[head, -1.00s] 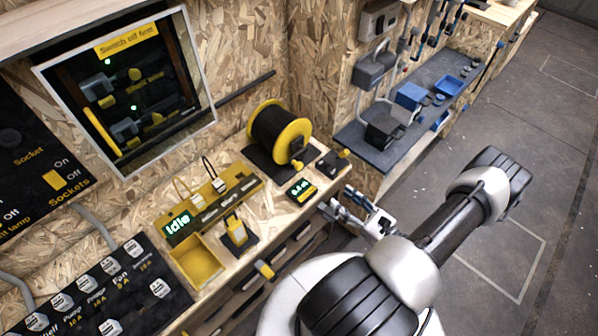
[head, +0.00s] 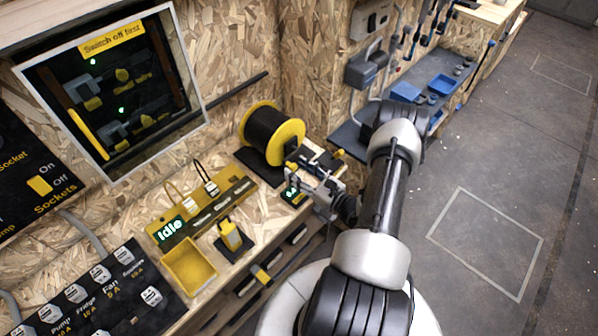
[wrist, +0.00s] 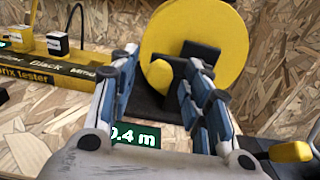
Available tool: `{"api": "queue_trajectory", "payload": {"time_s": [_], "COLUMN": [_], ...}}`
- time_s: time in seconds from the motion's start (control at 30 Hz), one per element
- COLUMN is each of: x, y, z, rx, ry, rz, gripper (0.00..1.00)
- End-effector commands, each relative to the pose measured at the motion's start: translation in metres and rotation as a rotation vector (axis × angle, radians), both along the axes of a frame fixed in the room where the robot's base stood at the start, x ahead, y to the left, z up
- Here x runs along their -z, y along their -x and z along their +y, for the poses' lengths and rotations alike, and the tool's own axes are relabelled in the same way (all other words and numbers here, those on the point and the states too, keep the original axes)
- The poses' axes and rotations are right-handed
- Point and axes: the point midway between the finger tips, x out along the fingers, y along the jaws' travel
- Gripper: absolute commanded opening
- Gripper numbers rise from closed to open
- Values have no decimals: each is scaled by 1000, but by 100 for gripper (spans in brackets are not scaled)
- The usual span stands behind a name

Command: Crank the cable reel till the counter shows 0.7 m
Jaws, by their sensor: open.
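The cable reel (head: 272,135) has a yellow flange and dark wound cable, and stands at the back of the bench. Its yellow flange (wrist: 225,35) fills the upper right of the wrist view. The yellow crank knob (wrist: 160,74) shows between my fingertips, on a dark crank arm (wrist: 198,54). The counter (wrist: 137,136) reads 0.4 m, partly covered by my gripper; it also shows in the head view (head: 291,195). My gripper (wrist: 163,76) is open, with a finger on either side of the knob in view. Contact cannot be told. In the head view my gripper (head: 296,170) is in front of the reel.
A black block with a yellow lever (wrist: 292,152) sits close right of my gripper. A yellow tester with plugs (head: 205,205), its display reading Idle, and a yellow tray (head: 190,268) lie left. A blue-grey shelf (head: 345,142) is right of the bench.

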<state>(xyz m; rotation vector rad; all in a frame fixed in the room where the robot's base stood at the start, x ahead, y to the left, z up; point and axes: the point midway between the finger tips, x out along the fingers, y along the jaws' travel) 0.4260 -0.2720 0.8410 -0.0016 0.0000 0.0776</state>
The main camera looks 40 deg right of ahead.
Motion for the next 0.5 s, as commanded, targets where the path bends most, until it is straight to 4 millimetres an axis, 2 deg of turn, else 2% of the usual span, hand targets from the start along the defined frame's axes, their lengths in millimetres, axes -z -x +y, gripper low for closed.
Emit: {"api": "queue_trajectory", "payload": {"time_s": [0.27,0.5], "x": [0,0], "y": [-1,-1], "z": [0,0], "rx": [0,0], "ry": [0,0], "rz": [0,0], "gripper": [43,27]}}
